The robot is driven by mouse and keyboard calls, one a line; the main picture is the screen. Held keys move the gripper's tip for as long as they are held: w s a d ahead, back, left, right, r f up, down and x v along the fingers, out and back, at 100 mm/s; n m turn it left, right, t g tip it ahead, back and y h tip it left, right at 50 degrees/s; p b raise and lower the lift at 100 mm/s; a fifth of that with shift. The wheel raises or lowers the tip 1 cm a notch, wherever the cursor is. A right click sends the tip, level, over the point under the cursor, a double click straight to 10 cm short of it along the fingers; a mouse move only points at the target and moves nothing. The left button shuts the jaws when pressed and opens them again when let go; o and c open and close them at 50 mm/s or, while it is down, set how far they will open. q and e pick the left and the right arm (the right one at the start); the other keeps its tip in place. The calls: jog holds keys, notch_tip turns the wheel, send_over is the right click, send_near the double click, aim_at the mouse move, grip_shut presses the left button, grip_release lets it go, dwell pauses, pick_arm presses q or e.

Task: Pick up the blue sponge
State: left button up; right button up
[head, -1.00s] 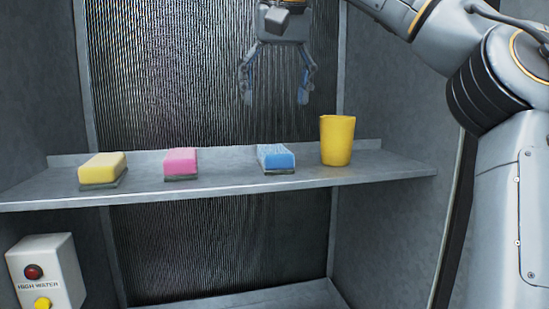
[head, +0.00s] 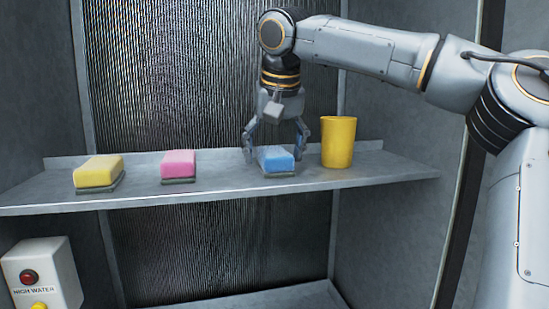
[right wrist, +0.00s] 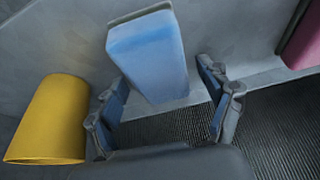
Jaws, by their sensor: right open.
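The blue sponge (head: 277,160) lies on the metal shelf, between the pink sponge and the yellow cup in the head view. It also shows at the top middle of the right wrist view (right wrist: 148,58). My right gripper (head: 275,156) is open, pointing down at the blue sponge, with one finger on each side of it. In the right wrist view the right gripper's fingers (right wrist: 163,100) stand apart, with the near end of the sponge between or just beyond their tips; I cannot tell whether they touch it. My left gripper is not in view.
The yellow cup (head: 337,143) stands close to the right of the gripper. A pink sponge (head: 178,166) and a yellow sponge (head: 98,172) lie further left on the shelf (head: 220,187). A ribbed panel (head: 180,90) is behind. A button box (head: 42,268) is at lower left.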

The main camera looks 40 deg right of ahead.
jog(key=shift+s+a, duration=0.1)
jog(key=shift+a, duration=0.1)
jog(key=shift+d+f, duration=0.1)
jog(key=shift+f, duration=0.15)
dwell(0.5)
jog(key=c, duration=1)
